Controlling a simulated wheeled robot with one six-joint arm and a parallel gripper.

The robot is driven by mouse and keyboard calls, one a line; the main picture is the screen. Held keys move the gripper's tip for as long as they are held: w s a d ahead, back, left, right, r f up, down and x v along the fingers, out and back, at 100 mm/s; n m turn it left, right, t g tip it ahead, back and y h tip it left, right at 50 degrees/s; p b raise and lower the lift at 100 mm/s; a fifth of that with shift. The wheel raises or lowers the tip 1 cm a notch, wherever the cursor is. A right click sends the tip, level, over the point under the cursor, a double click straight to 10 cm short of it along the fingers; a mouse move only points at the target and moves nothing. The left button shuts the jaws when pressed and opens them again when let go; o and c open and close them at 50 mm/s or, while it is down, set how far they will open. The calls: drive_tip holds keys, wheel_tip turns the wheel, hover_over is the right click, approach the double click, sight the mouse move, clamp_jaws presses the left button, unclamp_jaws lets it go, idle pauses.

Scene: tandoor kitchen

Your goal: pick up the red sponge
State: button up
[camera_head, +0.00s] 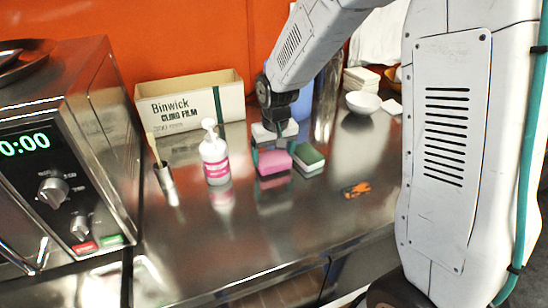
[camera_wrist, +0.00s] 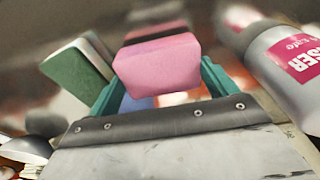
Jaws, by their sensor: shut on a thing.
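The red sponge, pinkish-red with a dark band, shows in the head view (camera_head: 273,163) on or just above the steel counter. It also shows in the wrist view (camera_wrist: 158,68), between two teal fingers. My gripper (camera_head: 270,152) reaches down from above and is shut on the sponge. The wrist view shows the same gripper (camera_wrist: 160,85) with a finger at each side of the sponge. I cannot tell whether the sponge still touches the counter.
A green and white sponge (camera_head: 308,158) lies close to the right. A pump bottle (camera_head: 215,158) stands to the left. A cling film box (camera_head: 190,108) is behind, a white bowl (camera_head: 363,102) back right. An orange and black item (camera_head: 356,190) lies on the counter (camera_head: 300,225), whose front is clear.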

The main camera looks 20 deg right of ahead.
sight(275, 160)
wheel_tip(275, 160, up, 2)
drive_tip(key=shift+r, duration=0.15)
drive_tip(key=shift+s+r, duration=0.2)
drive_tip(key=shift+s, duration=0.55)
drive_tip(key=s, duration=0.8)
drive_tip(key=s+r, duration=0.1)
drive_tip(key=s, duration=0.4)
drive_tip(key=shift+r, duration=0.1)
drive_tip(key=shift+s, duration=0.85)
